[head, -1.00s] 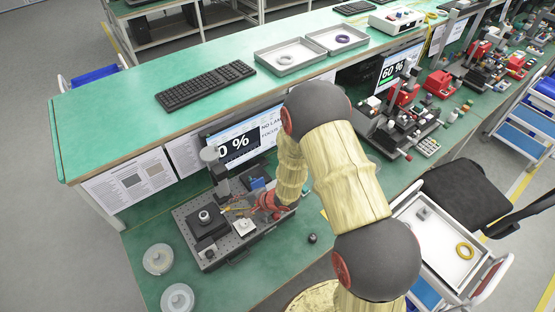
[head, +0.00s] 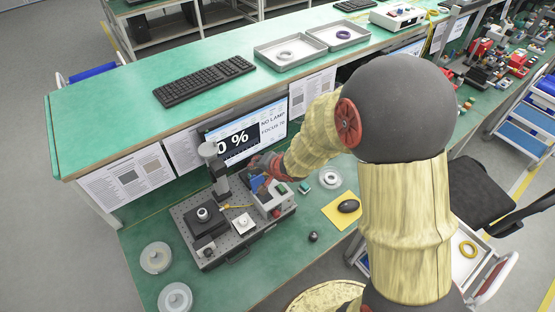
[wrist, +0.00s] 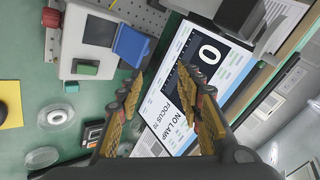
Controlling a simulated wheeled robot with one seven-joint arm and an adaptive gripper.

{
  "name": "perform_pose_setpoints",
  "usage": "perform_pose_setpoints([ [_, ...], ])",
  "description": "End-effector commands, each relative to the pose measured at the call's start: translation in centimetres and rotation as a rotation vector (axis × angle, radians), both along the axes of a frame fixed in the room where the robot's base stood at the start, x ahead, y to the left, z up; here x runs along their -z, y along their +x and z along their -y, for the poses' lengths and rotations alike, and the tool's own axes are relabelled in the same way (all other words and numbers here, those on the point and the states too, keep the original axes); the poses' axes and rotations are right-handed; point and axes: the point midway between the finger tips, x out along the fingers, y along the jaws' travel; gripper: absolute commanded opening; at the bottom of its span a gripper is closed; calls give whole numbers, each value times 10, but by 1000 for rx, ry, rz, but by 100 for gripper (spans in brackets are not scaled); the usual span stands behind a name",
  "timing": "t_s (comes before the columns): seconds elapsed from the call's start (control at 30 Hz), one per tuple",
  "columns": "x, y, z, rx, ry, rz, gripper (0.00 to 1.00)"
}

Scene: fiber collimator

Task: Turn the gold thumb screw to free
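I cannot make out the gold thumb screw for certain in either view. A small yellow-orange piece (head: 234,206) lies on the dark breadboard (head: 222,253), between the dark stage with a round ring-topped part (head: 204,214) and a grey-white box (head: 274,204). My gripper (wrist: 159,72) is open in the wrist view, its two padded fingers apart with nothing held between them. In the head view it is partly hidden, beyond the box and close to the monitor. The box also shows in the wrist view (wrist: 75,48), with a blue flap (wrist: 131,45), left of the fingers.
The monitor (head: 244,138) reads 0 % and stands behind the breadboard; it fills much of the wrist view. A grey post (head: 215,165) rises at the breadboard's back. A mouse (head: 348,206) on a yellow pad lies right. Two clear round dishes (head: 157,258) stand left.

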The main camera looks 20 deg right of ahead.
Motion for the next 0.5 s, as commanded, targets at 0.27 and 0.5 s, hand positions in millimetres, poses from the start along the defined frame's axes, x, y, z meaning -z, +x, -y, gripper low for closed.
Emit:
perform_pose_setpoints([
  [0.27, -40, -11, 27, -26, -163, 35, 36],
  [0.5, -66, -26, 43, -48, -265, 41, 36],
])
